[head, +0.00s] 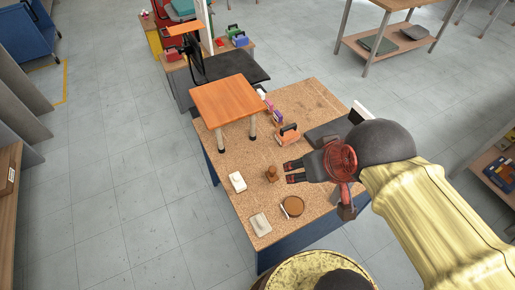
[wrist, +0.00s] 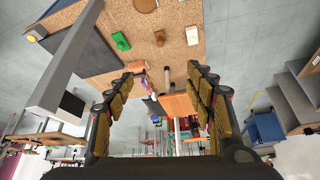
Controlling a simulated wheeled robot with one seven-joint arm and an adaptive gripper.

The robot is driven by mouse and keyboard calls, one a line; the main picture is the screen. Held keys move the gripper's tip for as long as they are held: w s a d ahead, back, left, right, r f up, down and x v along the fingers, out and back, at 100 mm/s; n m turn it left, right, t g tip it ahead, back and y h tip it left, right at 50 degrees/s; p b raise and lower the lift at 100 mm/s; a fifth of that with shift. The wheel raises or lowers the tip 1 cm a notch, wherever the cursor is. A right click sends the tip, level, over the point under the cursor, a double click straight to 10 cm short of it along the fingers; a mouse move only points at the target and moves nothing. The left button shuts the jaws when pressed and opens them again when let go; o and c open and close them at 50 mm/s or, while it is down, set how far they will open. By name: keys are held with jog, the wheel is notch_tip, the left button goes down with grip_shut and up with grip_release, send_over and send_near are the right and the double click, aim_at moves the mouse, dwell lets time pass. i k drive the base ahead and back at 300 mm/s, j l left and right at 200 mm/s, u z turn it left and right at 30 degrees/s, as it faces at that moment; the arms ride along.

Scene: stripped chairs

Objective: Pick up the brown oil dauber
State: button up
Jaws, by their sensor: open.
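The brown oil dauber (head: 272,175) stands on the speckled tan top of the workbench (head: 226,213). It is small and brown with a narrower upper part. In the wrist view the dauber (wrist: 159,38) lies beyond the fingertips, roughly centred between them. My gripper (head: 290,172) is open and empty, just right of the dauber in the head view. In the wrist view its two fingers (wrist: 165,68) stand wide apart. I see no contact with the dauber, and the exact height of the fingers is hard to tell.
A white block (head: 237,181) lies left of the dauber; a round brown dish (head: 292,206) and another pale block (head: 260,224) lie nearer. An orange-brown item (head: 288,135) and an orange-topped stool (head: 229,99) are behind. A green item (wrist: 121,41) shows in the wrist view.

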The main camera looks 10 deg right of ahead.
aim_at(271, 176)
jog(key=l+u, duration=1.25)
